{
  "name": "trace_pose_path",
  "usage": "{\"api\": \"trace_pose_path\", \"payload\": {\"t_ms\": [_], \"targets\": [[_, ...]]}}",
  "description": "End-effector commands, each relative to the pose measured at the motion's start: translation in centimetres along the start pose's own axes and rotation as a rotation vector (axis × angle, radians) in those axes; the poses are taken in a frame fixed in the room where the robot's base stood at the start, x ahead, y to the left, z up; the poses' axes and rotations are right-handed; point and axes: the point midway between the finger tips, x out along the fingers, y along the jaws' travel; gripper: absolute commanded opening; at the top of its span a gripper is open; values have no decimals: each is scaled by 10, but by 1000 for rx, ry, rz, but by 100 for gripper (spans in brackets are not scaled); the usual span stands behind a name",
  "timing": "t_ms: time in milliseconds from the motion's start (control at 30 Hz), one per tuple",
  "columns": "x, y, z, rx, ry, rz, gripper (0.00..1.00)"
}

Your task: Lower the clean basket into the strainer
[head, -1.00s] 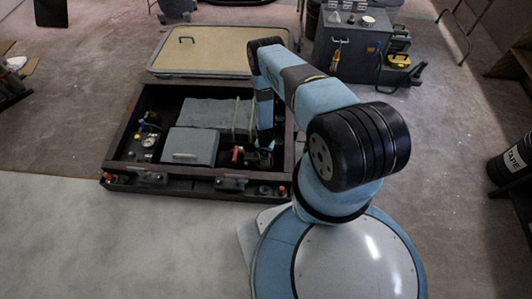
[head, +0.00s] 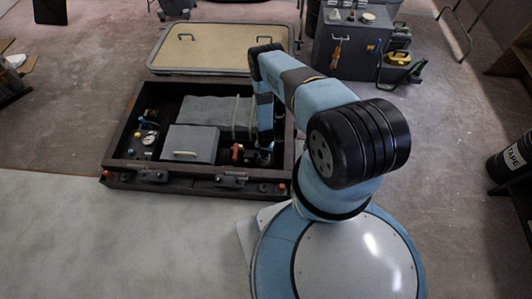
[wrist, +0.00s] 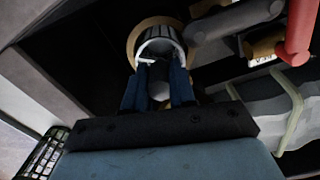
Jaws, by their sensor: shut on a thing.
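My gripper (wrist: 158,88) has blue fingers, shut on the pale handle of the basket. The basket (wrist: 162,44) is a grey, ribbed cylinder just beyond the fingertips in the wrist view. The tan round rim of the strainer (wrist: 133,40) shows around the basket's far end. The basket looks roughly lined up with it, but I cannot tell how deep it sits. In the head view my arm reaches down into the right part of the dark open bay (head: 117,165), and the gripper's fingers and the basket are hidden there.
A red-handled valve (head: 237,152) is just left of my arm; its red handle (wrist: 300,28) is at upper right in the wrist view. A grey box (head: 190,145) and gauges (head: 149,138) share the bay. A tan hatch panel (head: 215,50) lies behind it.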

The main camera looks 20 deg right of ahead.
Motion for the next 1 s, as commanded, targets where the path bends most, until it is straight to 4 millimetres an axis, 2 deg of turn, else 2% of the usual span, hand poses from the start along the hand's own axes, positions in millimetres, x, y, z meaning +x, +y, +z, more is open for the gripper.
{"api": "trace_pose_path", "payload": {"t_ms": [1000], "targets": [[29,0,0,0,0,0,0]]}}
